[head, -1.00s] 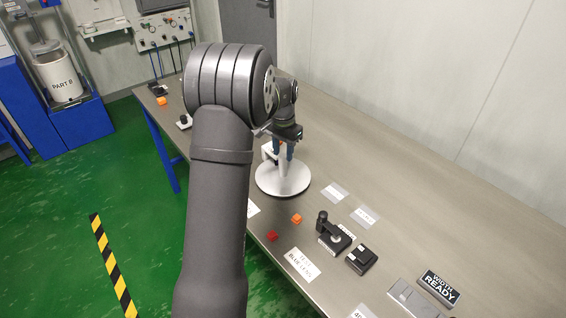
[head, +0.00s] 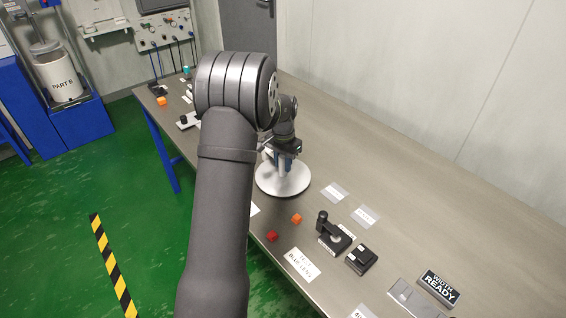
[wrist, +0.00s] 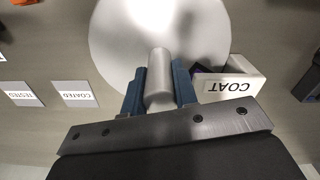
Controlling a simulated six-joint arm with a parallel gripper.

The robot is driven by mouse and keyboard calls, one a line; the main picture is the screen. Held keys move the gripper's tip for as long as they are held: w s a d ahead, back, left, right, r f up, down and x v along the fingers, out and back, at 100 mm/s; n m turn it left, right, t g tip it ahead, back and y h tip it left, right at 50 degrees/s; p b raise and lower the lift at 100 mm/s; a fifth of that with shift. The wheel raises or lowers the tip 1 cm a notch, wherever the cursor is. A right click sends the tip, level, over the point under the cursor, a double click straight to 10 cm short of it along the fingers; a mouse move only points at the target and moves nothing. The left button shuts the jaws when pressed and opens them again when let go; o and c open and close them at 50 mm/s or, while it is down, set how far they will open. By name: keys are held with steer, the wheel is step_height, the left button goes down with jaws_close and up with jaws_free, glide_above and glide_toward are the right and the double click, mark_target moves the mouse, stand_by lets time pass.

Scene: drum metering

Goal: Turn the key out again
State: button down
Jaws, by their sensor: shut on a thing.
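My gripper (head: 284,165) is over a white round base (head: 270,184) on the bench. In the wrist view its blue fingers (wrist: 159,88) are shut on a grey upright post (wrist: 159,70), one finger on each side. The post stands over the white round base (wrist: 120,35), which fills the upper middle of that view. The post's lower end and how it meets the base are hard to make out. I cannot pick out anything that is plainly a key.
A white box marked COAT (wrist: 238,86) sits close beside the right finger in the wrist view, something dark purple in it.

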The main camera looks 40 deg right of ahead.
steer(key=shift+n, duration=12.1)
steer(key=c, duration=1.4)
jaws_free()
steer(key=shift+c, duration=0.2)
